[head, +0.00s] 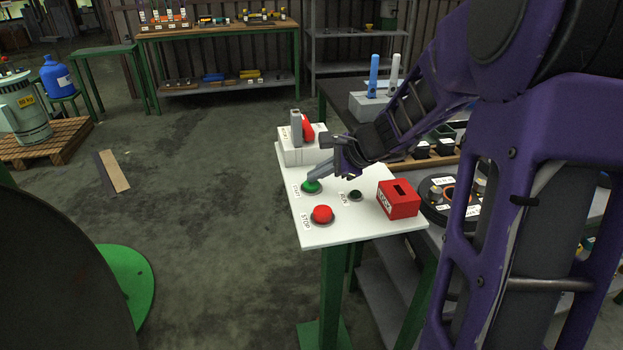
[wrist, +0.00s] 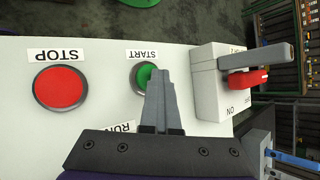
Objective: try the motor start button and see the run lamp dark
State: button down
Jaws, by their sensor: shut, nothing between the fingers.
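The green start button (head: 311,187) is on the white panel (head: 345,232), beside its START label. It also shows in the wrist view (wrist: 143,73), partly covered by my fingers. My gripper (head: 313,180) is shut and empty, with its fingertips at the start button. I cannot tell whether they touch it or press it. The run lamp (head: 355,196) looks dark green to black and unlit in the head view. In the wrist view my gripper hides the lamp, and only part of its RUN label (wrist: 121,127) shows.
The red stop button (head: 322,214) is at the panel's near edge. A white switch box (head: 293,156) with a grey lever and a red part stands at the far end. A red slotted box (head: 398,199) sits right of the lamp. Open floor lies left of the panel.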

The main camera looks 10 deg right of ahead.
aim_at(317, 185)
jog(key=shift+r+p, duration=0.7)
jog(key=shift+r, duration=0.35)
notch_tip(317, 185, up, 5)
jog(key=p, duration=0.4)
dwell(0.4)
